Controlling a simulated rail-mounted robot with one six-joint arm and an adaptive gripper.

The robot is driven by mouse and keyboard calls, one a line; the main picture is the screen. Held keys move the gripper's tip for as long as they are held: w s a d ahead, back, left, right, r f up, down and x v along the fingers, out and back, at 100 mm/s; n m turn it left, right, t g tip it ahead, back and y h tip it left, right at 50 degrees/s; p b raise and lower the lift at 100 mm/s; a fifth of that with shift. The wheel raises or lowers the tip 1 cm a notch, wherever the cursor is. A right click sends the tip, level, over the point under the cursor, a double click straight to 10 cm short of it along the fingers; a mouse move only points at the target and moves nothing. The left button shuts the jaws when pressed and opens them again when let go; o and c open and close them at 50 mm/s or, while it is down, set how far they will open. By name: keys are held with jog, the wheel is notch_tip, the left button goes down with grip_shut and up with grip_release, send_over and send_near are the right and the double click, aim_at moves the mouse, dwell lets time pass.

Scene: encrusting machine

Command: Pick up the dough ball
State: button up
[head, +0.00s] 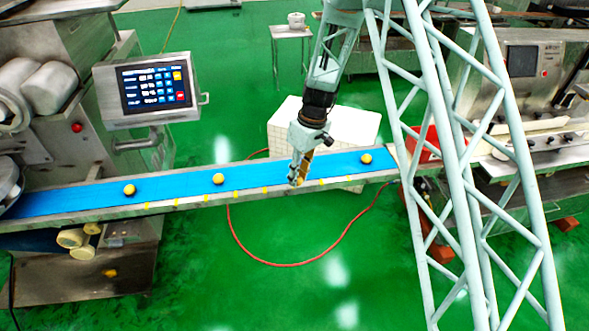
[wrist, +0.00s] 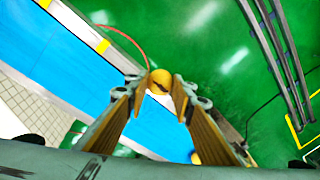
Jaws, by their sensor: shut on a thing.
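A small yellow dough ball (wrist: 160,79) sits between the fingertips of my gripper (wrist: 160,90) in the wrist view. The two fingers are closed on it from both sides. In the head view my gripper (head: 298,181) points down at the near edge of the blue conveyor belt (head: 70,202), and the held ball shows only in part between the fingers. Whether the ball is clear of the belt is hard to tell. Other dough balls rest on the belt: two to the left, (head: 129,190) and (head: 218,179), and one to the right (head: 366,158).
The belt has a metal rail with yellow marks along its near side. A control screen (head: 155,88) stands over the belt's left end. A machine (head: 530,110) is at the right. A white tiled box (head: 345,128) stands behind the belt. A red hose lies on the green floor.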

jog(key=shift+s+d+r, duration=0.1)
jog(key=shift+s+d, duration=0.2)
jog(key=shift+s, duration=0.5)
jog(key=shift+s+d+r, duration=0.1)
jog(key=shift+s+d, duration=0.2)
jog(key=shift+s, duration=0.55)
jog(key=shift+s+d+r, duration=0.1)
jog(key=shift+s+d, duration=0.2)
jog(key=shift+s, duration=0.5)
jog(key=shift+w, duration=0.1)
